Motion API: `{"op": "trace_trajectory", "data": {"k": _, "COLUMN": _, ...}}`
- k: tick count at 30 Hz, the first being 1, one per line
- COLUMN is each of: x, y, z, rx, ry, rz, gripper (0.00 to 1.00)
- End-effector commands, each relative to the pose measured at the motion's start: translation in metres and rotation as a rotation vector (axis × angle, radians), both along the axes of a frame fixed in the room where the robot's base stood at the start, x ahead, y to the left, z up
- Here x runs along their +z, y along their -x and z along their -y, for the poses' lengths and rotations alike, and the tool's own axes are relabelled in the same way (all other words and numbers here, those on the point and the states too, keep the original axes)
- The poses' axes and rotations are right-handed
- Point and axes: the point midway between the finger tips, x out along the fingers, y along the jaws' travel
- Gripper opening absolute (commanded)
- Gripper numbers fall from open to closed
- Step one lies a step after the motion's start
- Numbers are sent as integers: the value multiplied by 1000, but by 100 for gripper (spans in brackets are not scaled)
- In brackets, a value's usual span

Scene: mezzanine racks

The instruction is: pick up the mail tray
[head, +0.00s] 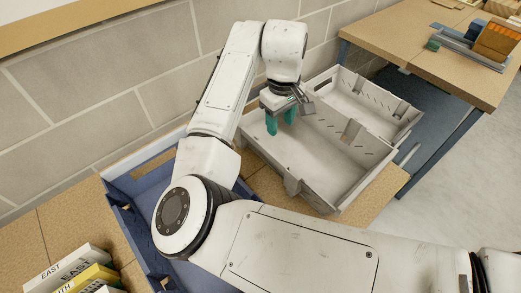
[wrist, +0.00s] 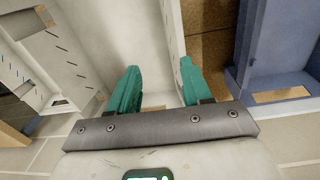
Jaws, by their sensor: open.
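Two pale grey plastic trays stand side by side on a wooden bench in the head view. The nearer grey tray (head: 318,150) looks empty, and the farther grey tray (head: 352,103) is behind it to the right. I cannot tell for sure which tray is the mail tray. My gripper (head: 280,127) points down at the nearer tray's wall-side left end. In the wrist view my gripper (wrist: 160,72) has its teal fingers apart, with the nearer tray's pale wall (wrist: 168,35) showing between them. Whether either finger touches the wall is unclear.
A blue tray (head: 122,198) stands left of the grey trays, partly hidden by my arm; it also shows in the wrist view (wrist: 272,45). Books (head: 75,275) lie at lower left. A block wall (head: 120,85) runs behind. Another table (head: 425,60) stands at upper right.

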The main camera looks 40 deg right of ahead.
Motion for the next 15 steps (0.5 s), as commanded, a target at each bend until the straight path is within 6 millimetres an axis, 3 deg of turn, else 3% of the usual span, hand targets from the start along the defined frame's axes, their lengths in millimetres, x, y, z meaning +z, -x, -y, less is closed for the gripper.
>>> {"op": "trace_trajectory", "data": {"k": 5, "x": -3, "y": -3, "z": -12, "rx": 28, "ry": -34, "rz": -13, "gripper": 49}}
{"op": "trace_trajectory", "data": {"k": 15, "x": -48, "y": -3, "z": -12, "rx": 28, "ry": -32, "rz": -12, "gripper": 49}}
